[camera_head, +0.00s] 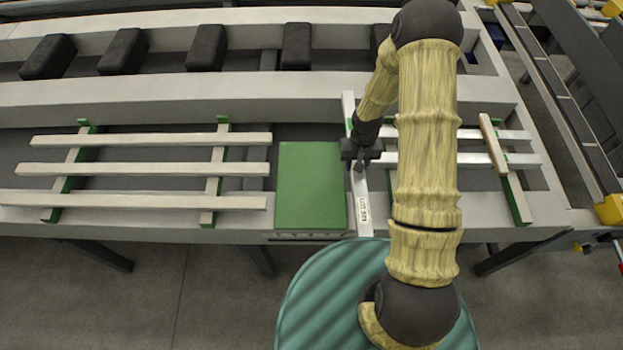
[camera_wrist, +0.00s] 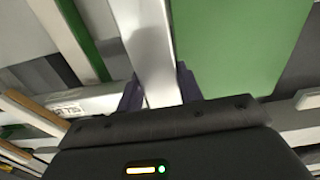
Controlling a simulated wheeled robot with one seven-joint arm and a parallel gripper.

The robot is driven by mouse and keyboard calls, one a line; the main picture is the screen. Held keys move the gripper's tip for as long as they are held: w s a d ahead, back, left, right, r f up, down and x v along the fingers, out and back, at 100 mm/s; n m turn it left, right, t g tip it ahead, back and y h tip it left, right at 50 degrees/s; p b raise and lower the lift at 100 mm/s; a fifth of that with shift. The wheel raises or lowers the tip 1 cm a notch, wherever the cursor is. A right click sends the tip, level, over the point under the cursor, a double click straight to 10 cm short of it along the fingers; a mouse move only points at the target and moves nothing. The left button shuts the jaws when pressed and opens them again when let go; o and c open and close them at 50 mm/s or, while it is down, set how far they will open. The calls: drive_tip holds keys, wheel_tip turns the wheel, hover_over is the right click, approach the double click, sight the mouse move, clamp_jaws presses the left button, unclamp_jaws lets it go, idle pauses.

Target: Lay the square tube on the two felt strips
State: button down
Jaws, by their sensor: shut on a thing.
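My gripper (camera_head: 360,158) is shut on a pale metal tube (camera_head: 363,210), also seen between the fingers in the wrist view (camera_wrist: 152,45). The tube points front to back along the right edge of a green board, its labelled near end toward me. Its height above the table is hard to judge. At right, a green-edged felt strip (camera_head: 517,205) runs front to back under two pale tubes (camera_head: 512,158). My arm hides most of the strip beside it. At left, two more green-edged strips, one (camera_head: 73,157) further left and one (camera_head: 212,187) nearer the board, carry three pale bars (camera_head: 145,169).
The green board (camera_head: 310,190) lies between the two groups. A wooden stick (camera_head: 493,143) lies across the right tubes. Several black blocks (camera_head: 206,48) stand along the back channel. Yellow-cornered rails (camera_head: 570,105) stand at far right. The right strip's near end is bare.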

drive_tip(key=shift+w+a, duration=0.1)
drive_tip(key=shift+a, duration=0.2)
drive_tip(key=s+a+r+n+b, duration=0.1)
drive_tip(key=a+r+n+b, duration=0.1)
drive_tip(key=a, duration=0.4)
drive_tip(key=s+a+r+n+b, duration=0.2)
drive_tip(key=a+b, duration=0.2)
drive_tip(key=a, duration=0.3)
drive_tip(key=shift+a, duration=0.15)
drive_tip(key=shift+f, duration=0.1)
hover_over(311, 190)
drive_tip(key=shift+f+p, duration=0.35)
drive_tip(key=shift+f, duration=2.55)
drive_tip(key=shift+a+f, duration=0.1)
drive_tip(key=shift+f, duration=2)
